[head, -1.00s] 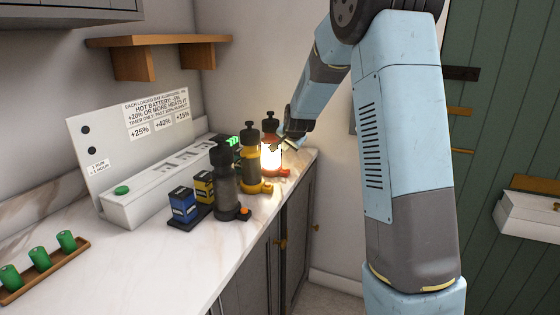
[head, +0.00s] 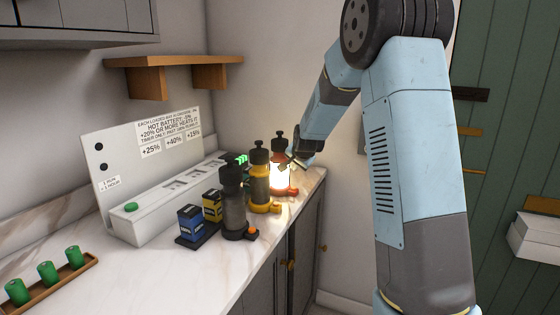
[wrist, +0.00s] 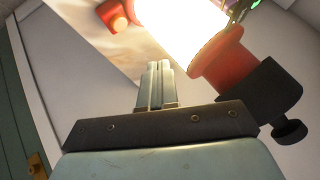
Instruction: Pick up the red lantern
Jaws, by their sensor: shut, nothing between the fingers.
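The red lantern (head: 279,150) stands lit at the far end of the marble counter, last in a row of lanterns. Its glowing body is bright white, with a red base and a dark knob on top. In the wrist view the lantern's red collar (wrist: 224,64) and dark cap are close at the upper right. My gripper (wrist: 158,68) is shut and empty, its two fingers together beside the glowing body. In the head view my gripper (head: 291,161) is at the lantern's right side, partly merged with it. I cannot tell whether they touch.
A yellow lantern (head: 260,181) and a dark grey lantern (head: 233,204) stand nearer on the counter (head: 150,270). A white charger panel (head: 140,150), blue and yellow batteries, and a tray of green cells (head: 48,277) are at the left. A wooden shelf (head: 175,62) hangs above.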

